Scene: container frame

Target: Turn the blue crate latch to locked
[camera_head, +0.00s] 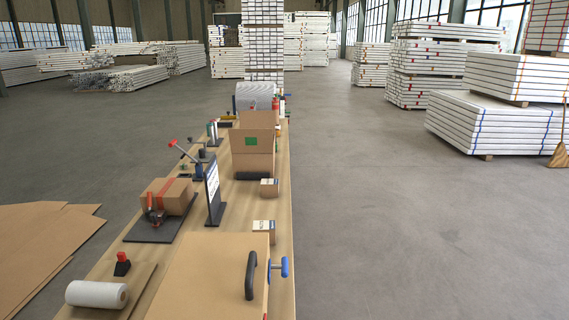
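A tan crate (208,268) stands at the near end of the long wooden table. A black bar handle (251,276) is on the crate near its right side. The blue latch (284,267) sticks out at the crate's right edge, with a blue bar end standing roughly upright on a short stem. I cannot tell from this view whether the latch is locked. Neither of my grippers is in view.
A white roll (97,294) and a red-topped black object (122,264) are left of the crate. A taped carton (168,196), a black sign stand (214,194) and small boxes (264,228) stand behind it. The floor (400,240) right of the table is clear.

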